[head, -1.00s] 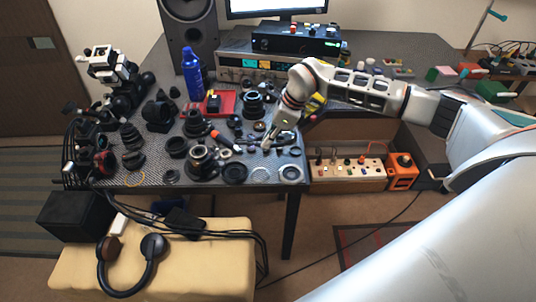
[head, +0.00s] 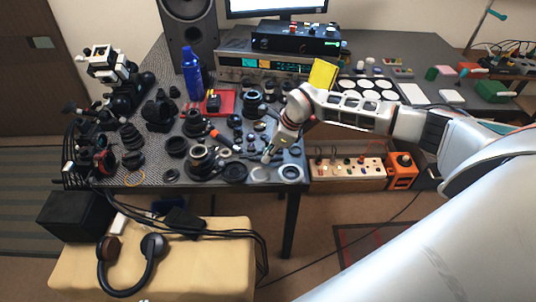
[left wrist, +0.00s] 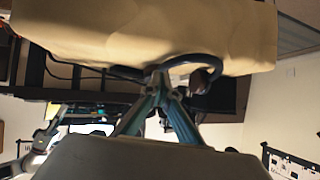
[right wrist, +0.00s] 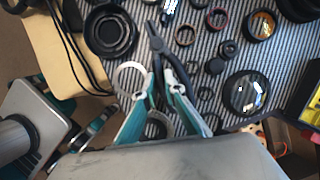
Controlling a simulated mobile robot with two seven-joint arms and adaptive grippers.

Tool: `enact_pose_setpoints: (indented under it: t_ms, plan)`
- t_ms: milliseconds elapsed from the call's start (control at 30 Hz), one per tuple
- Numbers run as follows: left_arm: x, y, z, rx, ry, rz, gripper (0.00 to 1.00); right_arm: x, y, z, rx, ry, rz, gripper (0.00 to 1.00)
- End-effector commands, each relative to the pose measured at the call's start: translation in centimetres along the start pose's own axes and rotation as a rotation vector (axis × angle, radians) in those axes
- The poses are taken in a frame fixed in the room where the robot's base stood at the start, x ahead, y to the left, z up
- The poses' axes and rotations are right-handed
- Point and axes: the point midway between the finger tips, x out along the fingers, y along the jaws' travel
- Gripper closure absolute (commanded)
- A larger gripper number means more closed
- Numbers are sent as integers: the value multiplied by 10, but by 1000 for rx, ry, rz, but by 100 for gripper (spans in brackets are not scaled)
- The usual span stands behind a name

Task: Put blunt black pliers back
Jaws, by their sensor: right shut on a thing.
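My right gripper (right wrist: 164,92) is shut on the black pliers (right wrist: 157,46) in the right wrist view. Their jaws point away from the gripper, over the striped mat, and part of their handles is hidden between the fingers. In the head view my right gripper (head: 268,155) is low over the front right part of the table (head: 145,180), among lens parts; the pliers are too small to make out there. My left gripper (left wrist: 162,76) has its fingertips together with nothing seen between them, below the table, near the beige stool in the left wrist view.
Rings and lens parts crowd the mat around the right gripper, including a black ring part (right wrist: 110,30) and a glass lens (right wrist: 245,93). A blue bottle (head: 192,75) and a red tray (head: 226,103) stand farther back. Headphones (head: 130,265) lie on the stool (head: 215,275).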

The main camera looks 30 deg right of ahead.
Motion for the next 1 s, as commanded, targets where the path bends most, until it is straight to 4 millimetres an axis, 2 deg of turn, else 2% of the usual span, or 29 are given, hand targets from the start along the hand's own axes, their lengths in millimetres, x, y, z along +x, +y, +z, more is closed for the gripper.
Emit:
enact_pose_setpoints:
  t_ms: [300, 333, 367, 400, 767, 867, 1000]
  plan:
    - [3, 1, 7, 0, -4, 1, 100, 9, 0, -4, 1, 0, 1, 100]
    - [3, 1, 7, 0, -5, 1, 100, 8, 0, -4, 1, 1, 1, 82]
    - [3, 1, 7, 0, -5, 1, 100, 8, 0, -4, 1, 1, 1, 75]
    - [3, 1, 7, 0, -5, 1, 100, 8, 0, -4, 1, 1, 1, 73]
    - [1, 0, 3, 0, -3, 1, 100, 2, 0, -1, 0, 0, 0, 73]
    - [-1, 0, -1, 0, -2, 0, 100, -10, -1, 1, 0, -1, -2, 73]
    - [0, 0, -1, 0, 2, 0, 100, -36, -2, 1, -1, -1, -3, 73]
